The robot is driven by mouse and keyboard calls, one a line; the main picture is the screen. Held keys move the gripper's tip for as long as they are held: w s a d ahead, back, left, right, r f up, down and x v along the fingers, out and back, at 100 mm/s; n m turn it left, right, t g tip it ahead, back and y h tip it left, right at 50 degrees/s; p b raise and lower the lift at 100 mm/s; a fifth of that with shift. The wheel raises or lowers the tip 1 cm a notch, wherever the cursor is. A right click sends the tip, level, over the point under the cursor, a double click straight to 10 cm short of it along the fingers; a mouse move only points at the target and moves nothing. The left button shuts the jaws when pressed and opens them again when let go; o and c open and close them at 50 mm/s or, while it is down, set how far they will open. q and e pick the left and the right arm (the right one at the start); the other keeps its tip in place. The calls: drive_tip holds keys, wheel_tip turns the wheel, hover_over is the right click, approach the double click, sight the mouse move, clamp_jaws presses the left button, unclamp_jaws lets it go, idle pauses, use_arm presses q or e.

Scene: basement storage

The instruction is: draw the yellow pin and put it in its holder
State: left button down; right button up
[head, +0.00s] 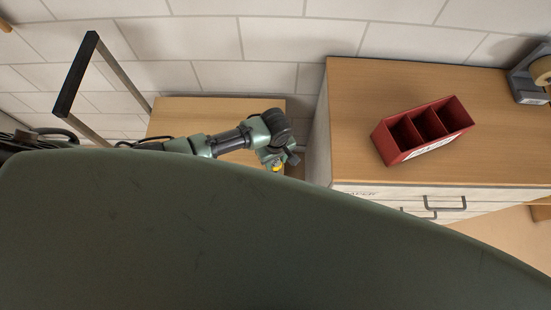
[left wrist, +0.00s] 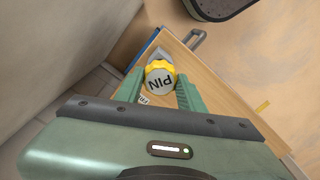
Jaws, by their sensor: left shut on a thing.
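My left gripper (head: 284,156) is at the middle of the head view, beside the left side of the wooden-topped cabinet. It is shut on the yellow pin (left wrist: 160,67), whose pale round end reads "PIN" in the left wrist view. A small yellow bit of the pin (head: 277,169) shows under the gripper in the head view. In the left wrist view the green fingers (left wrist: 161,88) lie on either side of the pin. I cannot tell whether the pin touches anything else. No holder can be made out for sure. My right gripper is not in view.
A red bin (head: 388,151) with three compartments stands on the cabinet top (head: 345,100). A tape dispenser (head: 526,87) stands at the far right. A lower wooden surface (head: 190,105) lies behind my left arm. Drawer handles (head: 446,204) stick out in front. The cabinet top's left part is clear.

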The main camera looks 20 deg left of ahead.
use_arm(q)
drive_tip(key=shift+f+b, duration=1.2)
drive_tip(key=shift+f, duration=0.85)
drive_tip(key=c, duration=0.8)
unclamp_jaws()
drive_tip(key=shift+r, duration=0.1)
drive_tip(key=shift+r, duration=3.85)
drive_tip(key=shift+s, duration=0.1)
